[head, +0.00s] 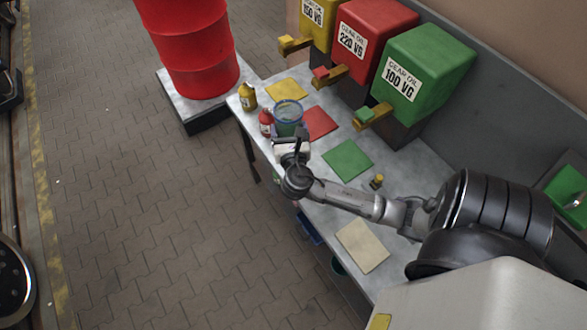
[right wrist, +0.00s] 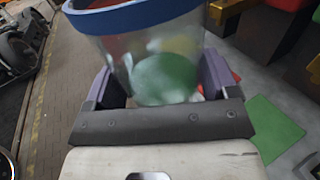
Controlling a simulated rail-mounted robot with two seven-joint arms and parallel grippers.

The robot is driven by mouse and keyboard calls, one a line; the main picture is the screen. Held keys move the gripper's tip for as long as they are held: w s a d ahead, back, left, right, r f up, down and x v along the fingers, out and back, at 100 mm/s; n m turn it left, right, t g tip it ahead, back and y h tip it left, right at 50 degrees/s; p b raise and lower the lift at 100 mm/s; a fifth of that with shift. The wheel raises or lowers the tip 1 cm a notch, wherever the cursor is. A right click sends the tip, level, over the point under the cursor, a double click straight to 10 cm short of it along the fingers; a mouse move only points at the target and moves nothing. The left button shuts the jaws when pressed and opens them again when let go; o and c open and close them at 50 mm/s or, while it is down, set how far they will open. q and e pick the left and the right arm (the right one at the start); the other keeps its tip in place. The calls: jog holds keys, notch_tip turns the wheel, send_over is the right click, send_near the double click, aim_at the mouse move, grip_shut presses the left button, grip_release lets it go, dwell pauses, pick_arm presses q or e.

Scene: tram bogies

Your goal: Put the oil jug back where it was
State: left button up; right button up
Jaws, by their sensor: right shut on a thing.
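The oil jug (head: 288,113) is a clear vessel with a blue rim, near the left end of the grey workbench, beside the red mat (head: 319,123). In the right wrist view, the jug (right wrist: 155,55) stands between the two purple fingers of my right gripper (right wrist: 163,85), and green shows through its wall. My right gripper (head: 290,138) is shut on the jug. Whether the jug's base touches the bench is hidden by the gripper. My left gripper is not in view.
A yellow bottle (head: 248,97) and a red bottle (head: 266,122) stand close left of the jug. Yellow (head: 286,90), green (head: 347,160) and beige (head: 362,245) mats lie on the bench (head: 318,208). Gear oil tanks (head: 428,70) stand behind. A red drum (head: 190,50) is at left.

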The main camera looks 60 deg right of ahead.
jog(key=s+d+f+m+g+h+b, duration=0.3)
jog(key=s+d+f+m+g+b, duration=0.15)
jog(key=s+d+f, duration=0.55)
jog(key=shift+n+g, duration=0.25)
jog(key=shift+n, duration=0.2)
jog(key=shift+w+a+f+b, duration=0.5)
jog(key=shift+w+a+f, duration=0.3)
jog(key=shift+w+f, duration=1.1)
jog(key=shift+w+a+f+b, duration=0.45)
jog(key=shift+w+a+f, duration=0.35)
jog(key=shift+w+f, duration=1.1)
jog(key=shift+w+a+f+b, duration=0.5)
jog(key=shift+w+a+f, duration=0.3)
jog(key=shift+w+f, duration=1.25)
jog(key=shift+f, duration=0.15)
jog(key=shift+f, duration=0.15)
jog(key=o, duration=1)
